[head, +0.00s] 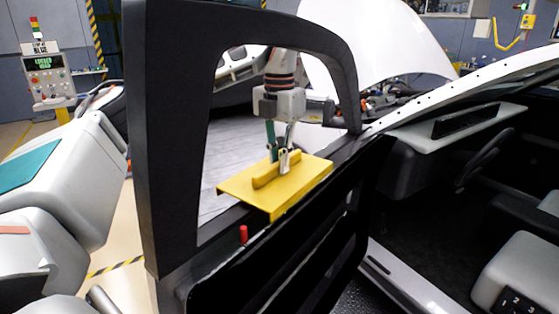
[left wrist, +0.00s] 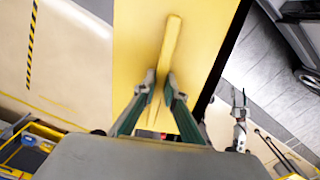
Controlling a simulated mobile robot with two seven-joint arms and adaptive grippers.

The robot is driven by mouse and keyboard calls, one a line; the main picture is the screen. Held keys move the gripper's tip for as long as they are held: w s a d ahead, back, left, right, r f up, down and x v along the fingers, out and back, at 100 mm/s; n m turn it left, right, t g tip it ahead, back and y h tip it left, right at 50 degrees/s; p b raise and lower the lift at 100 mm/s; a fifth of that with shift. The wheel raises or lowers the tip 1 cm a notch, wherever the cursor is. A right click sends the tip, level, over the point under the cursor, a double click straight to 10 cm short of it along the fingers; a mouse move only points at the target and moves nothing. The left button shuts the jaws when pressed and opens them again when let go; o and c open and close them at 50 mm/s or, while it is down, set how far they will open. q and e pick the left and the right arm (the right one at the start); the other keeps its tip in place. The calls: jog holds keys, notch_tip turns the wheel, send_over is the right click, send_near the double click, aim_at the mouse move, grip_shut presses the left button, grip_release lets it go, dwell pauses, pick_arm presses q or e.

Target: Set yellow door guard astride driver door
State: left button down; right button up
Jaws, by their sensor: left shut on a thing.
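The yellow door guard (head: 300,188) is at the sill of the driver door's window opening, with one flap bent down on the near side. My left gripper (head: 284,168) is above it, shut on its raised handle bar. In the left wrist view the yellow guard (left wrist: 205,45) lies under the fingers, and the gripper (left wrist: 161,88) pinches its handle. The open driver door (head: 170,150) has a black frame around the window. The guard's far side is hidden, so I cannot tell whether it rests on the sill.
A red pin (head: 243,234) stands on the door near the guard. The car interior with its seat (head: 525,270) lies to the right. A control box (head: 48,77) stands at the back left. The black window frame surrounds my left arm.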

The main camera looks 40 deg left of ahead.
pick_arm(q)
jog(key=shift+f, duration=0.3)
jog(key=c, duration=2.1)
grip_release()
jog(key=shift+r, duration=0.1)
notch_tip(320, 180, up, 12)
jog(key=shift+r, duration=0.25)
